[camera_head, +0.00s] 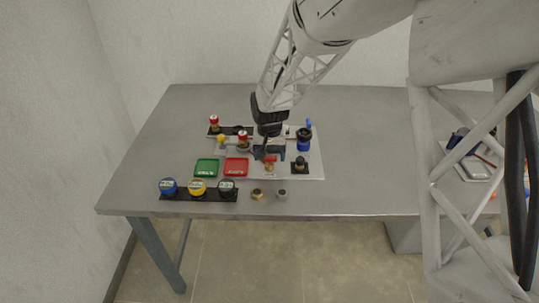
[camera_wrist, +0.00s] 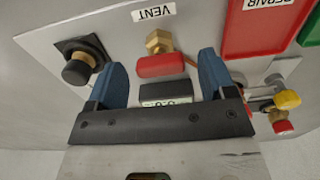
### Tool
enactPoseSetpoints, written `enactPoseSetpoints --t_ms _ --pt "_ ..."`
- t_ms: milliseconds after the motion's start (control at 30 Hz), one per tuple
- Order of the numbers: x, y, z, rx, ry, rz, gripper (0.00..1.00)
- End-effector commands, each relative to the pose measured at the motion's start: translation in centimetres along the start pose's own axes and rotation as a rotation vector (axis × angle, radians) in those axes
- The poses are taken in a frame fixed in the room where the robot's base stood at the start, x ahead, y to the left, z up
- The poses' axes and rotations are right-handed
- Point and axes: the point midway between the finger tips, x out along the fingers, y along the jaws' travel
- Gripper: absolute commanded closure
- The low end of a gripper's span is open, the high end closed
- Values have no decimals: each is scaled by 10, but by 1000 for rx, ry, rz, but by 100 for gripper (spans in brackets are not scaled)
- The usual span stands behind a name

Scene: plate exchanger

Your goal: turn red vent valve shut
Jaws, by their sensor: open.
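The red vent valve (camera_wrist: 160,66) shows in the wrist view as a red handle on a brass body, just below a white VENT label (camera_wrist: 154,12). The handle lies across the picture. In the head view the valve (camera_head: 270,168) is small, at the front of the grey panel. My gripper (camera_wrist: 163,68) is open, with one blue finger on either side of the red handle. Gaps show between the handle and both fingers, and nothing is held. In the head view my gripper (camera_head: 269,152) is just above and behind the valve. A small display (camera_wrist: 165,92) is partly hidden by the gripper's bar.
A black block with a round knob (camera_wrist: 80,66) stands close to the left finger. Red (camera_head: 236,167) and green (camera_head: 206,168) trays lie left of the valve. A blue valve (camera_head: 304,140) stands behind right. Two loose fittings (camera_head: 257,194) sit near the table's front edge.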

Motion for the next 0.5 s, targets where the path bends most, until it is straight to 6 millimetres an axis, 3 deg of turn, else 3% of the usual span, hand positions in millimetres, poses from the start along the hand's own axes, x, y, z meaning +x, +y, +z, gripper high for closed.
enactPoseSetpoints --t_ms 500 --pt "-56 0 0 0 3 -1 23"
